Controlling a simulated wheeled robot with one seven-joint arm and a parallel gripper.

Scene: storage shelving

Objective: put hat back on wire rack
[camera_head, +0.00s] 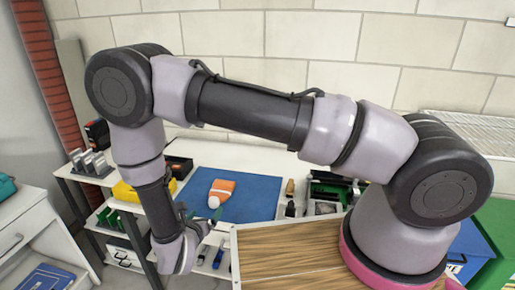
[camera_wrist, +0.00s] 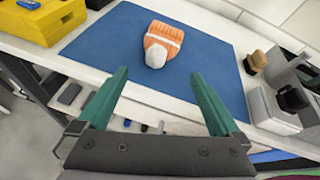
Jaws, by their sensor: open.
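The hat (camera_head: 221,190) is orange with a pale band and a white end. It lies on a blue mat on a white shelf, and it also shows in the wrist view (camera_wrist: 162,42). My gripper (camera_wrist: 160,73) has its two green fingers spread wide with nothing between them. The fingers point toward the hat, which is beyond the tips and apart from them. In the head view my gripper (camera_head: 211,221) is at the shelf's front edge, just in front of the hat. A wire rack (camera_head: 475,128) stands at the upper right, partly hidden behind my arm.
A yellow box (camera_wrist: 42,22) is left of the blue mat (camera_wrist: 92,48). Grey and black items (camera_wrist: 285,95) stand to its right. Lower shelves below the front edge hold small things. A white drawer cabinet (camera_head: 38,215) is at the left.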

